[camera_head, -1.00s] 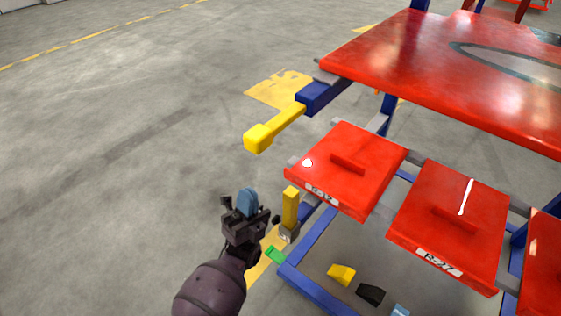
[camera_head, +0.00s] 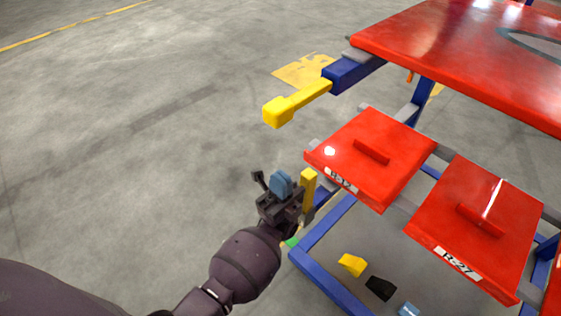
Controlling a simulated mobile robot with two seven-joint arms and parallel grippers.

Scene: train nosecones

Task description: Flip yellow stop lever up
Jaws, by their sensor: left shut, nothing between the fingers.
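A short yellow upright bar (camera_head: 308,190) stands at the front left corner of the blue rack frame. A longer yellow lever (camera_head: 298,102) with a block end sticks out to the left, roughly level, from a blue sleeve (camera_head: 352,74) under the upper red shelf. I cannot tell for sure which one is the stop lever. My left gripper (camera_head: 280,182), dark with blue fingers, is shut and empty. It is close to the left of the upright bar and partly overlaps its lower part in the picture. Contact cannot be told. My right gripper is out of view.
The upper red shelf (camera_head: 440,55) overhangs behind. Yellow, black and blue pieces lie low in the frame. The grey floor at left is clear.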

